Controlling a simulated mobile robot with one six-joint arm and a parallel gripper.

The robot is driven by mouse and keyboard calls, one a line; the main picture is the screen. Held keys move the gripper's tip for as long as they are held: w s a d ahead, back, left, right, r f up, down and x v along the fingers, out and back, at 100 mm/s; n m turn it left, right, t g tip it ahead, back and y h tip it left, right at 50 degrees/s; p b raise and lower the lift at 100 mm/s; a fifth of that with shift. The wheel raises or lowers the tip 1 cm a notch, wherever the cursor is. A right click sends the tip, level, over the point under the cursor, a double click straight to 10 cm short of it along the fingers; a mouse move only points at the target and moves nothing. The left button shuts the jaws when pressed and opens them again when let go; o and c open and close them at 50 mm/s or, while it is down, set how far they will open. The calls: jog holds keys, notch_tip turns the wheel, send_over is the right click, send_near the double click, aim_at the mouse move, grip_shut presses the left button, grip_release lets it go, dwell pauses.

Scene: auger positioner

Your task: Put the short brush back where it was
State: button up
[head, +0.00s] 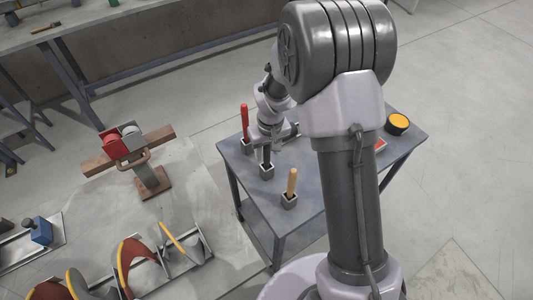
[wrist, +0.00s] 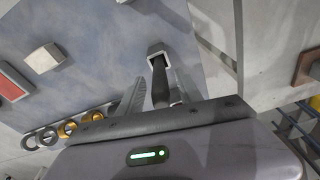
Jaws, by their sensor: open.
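A dark-handled tool (head: 267,154) stands upright in a small grey square holder (head: 267,171) on the blue-grey table. It looks like the short brush, but its bristles are hidden. In the wrist view the dark handle (wrist: 160,88) lies between the two fingers, with its holder (wrist: 158,49) just beyond. My gripper (wrist: 159,80) is open around the handle, and I cannot tell if a finger touches it. In the head view my gripper (head: 272,136) is partly hidden by my arm at the table's left side.
A red-handled tool (head: 244,120) and a wooden-handled tool (head: 291,182) stand in holders on either side. An orange-topped round container (head: 398,121) sits at the table's far right. A pale block (wrist: 45,58) and several rings (wrist: 67,129) show in the wrist view.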

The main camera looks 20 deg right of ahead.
jog(key=s+r+m+t+p, duration=0.1)
jog(key=s+r, duration=0.2)
jog(key=r, duration=0.7)
jog(key=s+r+m+p, duration=0.1)
jog(key=s+r, duration=0.2)
jog(key=r, duration=0.6)
jog(key=s+a+r+m+t+y, duration=0.1)
jog(key=s+r, duration=0.3)
jog(key=s, duration=0.5)
jog(key=s+a+r+m+t, duration=0.2)
jog(key=s+r, duration=0.3)
jog(key=s, duration=0.5)
jog(key=shift+a+r+m+y, duration=0.2)
jog(key=shift+a+m+y, duration=0.2)
jog(key=shift+a+m, duration=0.1)
